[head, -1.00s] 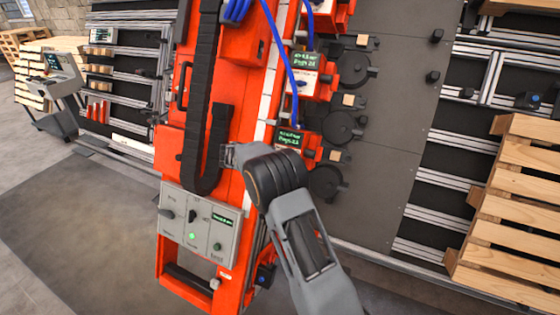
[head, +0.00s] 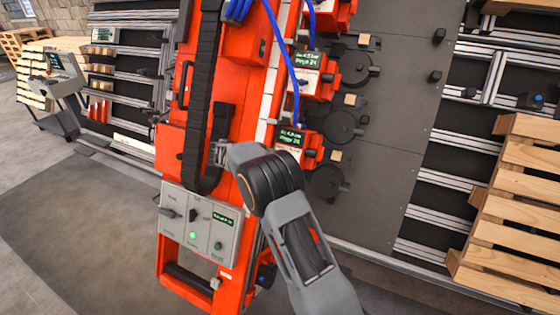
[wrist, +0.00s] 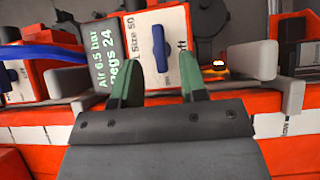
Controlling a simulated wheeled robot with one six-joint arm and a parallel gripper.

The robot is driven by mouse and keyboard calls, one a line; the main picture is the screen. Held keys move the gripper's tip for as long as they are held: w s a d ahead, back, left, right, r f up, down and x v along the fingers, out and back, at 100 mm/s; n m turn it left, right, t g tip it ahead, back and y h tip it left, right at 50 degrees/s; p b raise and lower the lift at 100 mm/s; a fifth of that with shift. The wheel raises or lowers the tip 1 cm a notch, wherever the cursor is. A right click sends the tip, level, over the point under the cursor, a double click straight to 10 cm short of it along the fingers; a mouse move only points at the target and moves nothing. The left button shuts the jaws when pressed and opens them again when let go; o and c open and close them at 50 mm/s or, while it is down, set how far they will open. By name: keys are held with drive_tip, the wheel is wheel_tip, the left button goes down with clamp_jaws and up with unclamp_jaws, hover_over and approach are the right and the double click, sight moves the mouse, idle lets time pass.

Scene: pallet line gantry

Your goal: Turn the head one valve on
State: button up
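In the wrist view my gripper (wrist: 160,75) is open, its two green-lined fingers apart. A blue valve lever (wrist: 160,48) on a white panel (wrist: 146,22) shows in the gap, just beyond the fingertips; I cannot tell the distance. It stands along the picture's vertical. A green screen (wrist: 104,58) beside it reads "Air 6.5 bar, Pegs 24". A second blue lever (wrist: 6,76) shows at the left edge. In the head view the lower head's screen (head: 291,138) is lit beside my forearm; its lever and my fingers are hidden by my arm.
The upper head (head: 305,75) with a blue hose (head: 287,60) sits above. A grey control box (head: 200,225) with knobs and a green lamp is below left. Black round discs (head: 342,125) stand right of the heads. A wooden pallet (head: 520,215) is at the right.

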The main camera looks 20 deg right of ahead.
drive_tip(key=v, duration=1)
drive_tip(key=shift+b, duration=0.45)
drive_tip(key=shift+a, duration=0.1)
drive_tip(key=s+a+f+n+y, duration=0.1)
drive_tip(key=s+f+n+y, duration=0.1)
drive_tip(key=s+f+y, duration=0.55)
drive_tip(key=s+d+r+m+t+y, duration=0.1)
drive_tip(key=s+r+m+t+y, duration=0.1)
drive_tip(key=s, duration=0.9)
drive_tip(key=s+d+r+m+t+y, duration=0.1)
drive_tip(key=s+r+m+y, duration=0.2)
drive_tip(key=s, duration=0.8)
drive_tip(key=shift+s+d+r+m+t+y, duration=0.15)
drive_tip(key=shift+s+r+m+t+y, duration=0.2)
drive_tip(key=shift+y, duration=0.3)
